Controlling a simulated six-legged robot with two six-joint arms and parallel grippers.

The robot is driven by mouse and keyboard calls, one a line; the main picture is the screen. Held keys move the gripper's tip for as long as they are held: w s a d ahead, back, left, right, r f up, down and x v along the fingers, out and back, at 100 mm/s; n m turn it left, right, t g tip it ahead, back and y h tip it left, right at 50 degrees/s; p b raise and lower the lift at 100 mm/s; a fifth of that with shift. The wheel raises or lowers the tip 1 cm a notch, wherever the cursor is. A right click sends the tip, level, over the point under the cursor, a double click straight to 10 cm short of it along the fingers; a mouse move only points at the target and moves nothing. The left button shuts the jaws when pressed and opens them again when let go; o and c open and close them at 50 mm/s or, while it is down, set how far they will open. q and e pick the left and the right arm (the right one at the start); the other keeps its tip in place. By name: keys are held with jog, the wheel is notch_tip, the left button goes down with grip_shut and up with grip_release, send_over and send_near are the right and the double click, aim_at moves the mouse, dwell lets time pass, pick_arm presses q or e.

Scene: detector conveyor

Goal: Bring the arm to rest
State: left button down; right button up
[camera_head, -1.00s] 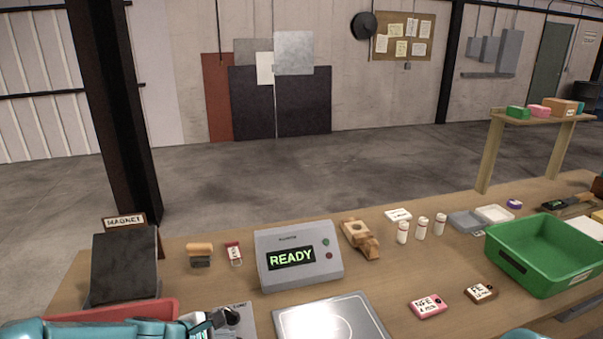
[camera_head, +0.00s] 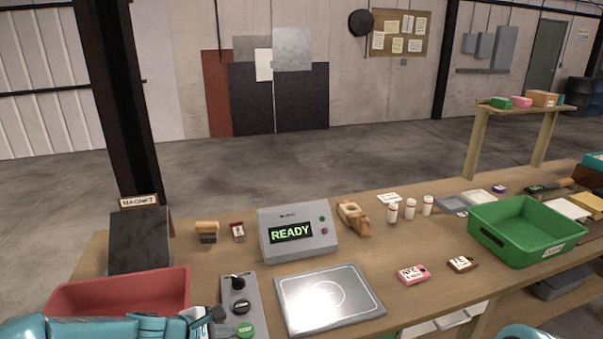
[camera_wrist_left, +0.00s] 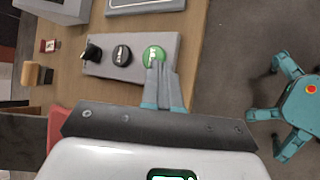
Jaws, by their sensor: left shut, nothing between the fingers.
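My left gripper (camera_head: 214,319) is at the bottom of the head view, at the near end of a grey control panel (camera_head: 228,297). In the left wrist view its two fingers (camera_wrist_left: 158,70) are shut together and empty. Their tips overlap the near edge of the green button (camera_wrist_left: 154,55); I cannot tell whether they touch it. The green button (camera_head: 245,330) also shows beside the gripper in the head view. A black button (camera_wrist_left: 122,55) and a black knob (camera_wrist_left: 92,53) sit farther along the panel. My right gripper is not in view.
A red tray (camera_head: 120,291) lies left of the panel, close to my left arm. A grey box reading READY (camera_head: 297,250) and a flat metal plate (camera_head: 300,324) stand to the right. A green bin (camera_head: 530,238) is at the far right.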

pick_arm(q)
jog(key=s+d+f+m+g, duration=0.2)
jog(key=s+f+m, duration=0.6)
jog(key=s+f, duration=0.4)
jog(key=s+d+f+m+g+y, duration=0.1)
jog(key=s+f+m+g, duration=0.3)
jog(key=s+f+m, duration=0.5)
jog(key=s+d+f, duration=0.1)
jog(key=s+f, duration=0.1)
jog(key=s, duration=0.4)
jog(key=shift+d+f+g+y, duration=0.2)
jog(key=shift+f+g+y, duration=0.1)
jog(key=shift+f+g, duration=0.1)
